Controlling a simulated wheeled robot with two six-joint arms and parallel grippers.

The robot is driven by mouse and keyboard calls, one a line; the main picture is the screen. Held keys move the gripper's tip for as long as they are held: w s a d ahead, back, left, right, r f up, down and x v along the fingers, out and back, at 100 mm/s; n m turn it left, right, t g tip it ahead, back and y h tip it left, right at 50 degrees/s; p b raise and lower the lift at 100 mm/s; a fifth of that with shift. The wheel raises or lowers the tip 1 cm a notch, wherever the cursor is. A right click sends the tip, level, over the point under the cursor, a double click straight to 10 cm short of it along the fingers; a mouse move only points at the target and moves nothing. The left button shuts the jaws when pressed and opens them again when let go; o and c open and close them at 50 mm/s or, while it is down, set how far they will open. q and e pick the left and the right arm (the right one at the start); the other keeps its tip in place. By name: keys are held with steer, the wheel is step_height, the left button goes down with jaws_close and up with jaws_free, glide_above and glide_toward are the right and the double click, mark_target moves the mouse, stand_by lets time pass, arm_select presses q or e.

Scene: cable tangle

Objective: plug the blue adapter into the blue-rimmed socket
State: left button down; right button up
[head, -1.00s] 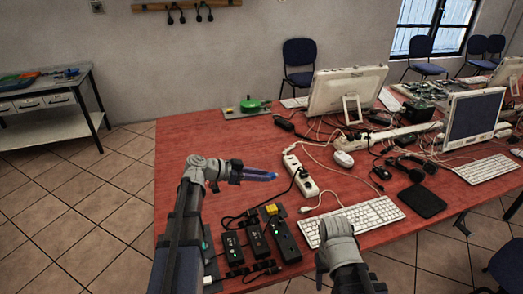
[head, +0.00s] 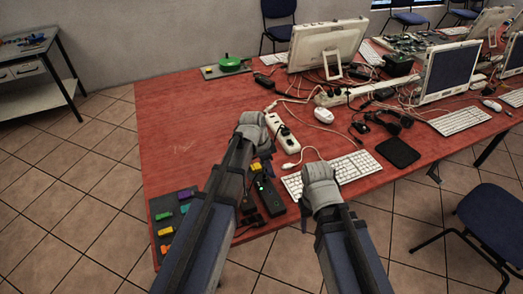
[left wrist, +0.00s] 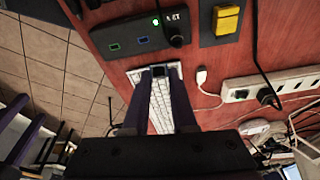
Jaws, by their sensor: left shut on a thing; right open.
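The black socket box (left wrist: 135,37) lies along the top of the left wrist view. I cannot tell the block's true colour. In the head view, my left arm hides these fingertips. My right gripper (head: 318,188) is over the keyboard's left end; its fingers are mostly hidden.
A white keyboard (head: 346,168) lies beyond my right gripper. A white power strip (head: 284,140) with a black plug lies further back among cables. A yellow block (left wrist: 227,19) sits on a dark plate. Coloured blocks (head: 166,232) lie at the left front edge.

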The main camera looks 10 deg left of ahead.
arm_select(q)
steer(key=shift+d+f+g+y, duration=0.25)
steer(key=shift+d+g+y, duration=0.2)
steer(key=shift+y, duration=0.45)
steer(key=shift+s+d+n+g+y, duration=0.25)
steer(key=shift+n+g+y, duration=0.1)
steer(key=shift+y, duration=0.35)
steer(key=shift+s+d+r+n+g+y, duration=0.25)
steer(key=shift+r+g+y, duration=0.25)
steer(key=shift+y, duration=0.25)
steer(key=shift+s+d+r+n+g+y, duration=0.15)
steer(key=shift+s+r+g+y, duration=0.2)
steer(key=shift+g+y, duration=0.35)
steer(key=shift+f, duration=0.25)
steer(key=shift+w+f+b, duration=0.1)
steer(key=shift+f+b, duration=2)
steer(key=shift+b, duration=0.2)
steer(key=shift+f+b, duration=1.1)
steer(key=c, duration=0.6)
jaws_free()
steer(key=shift+c, duration=0.2)
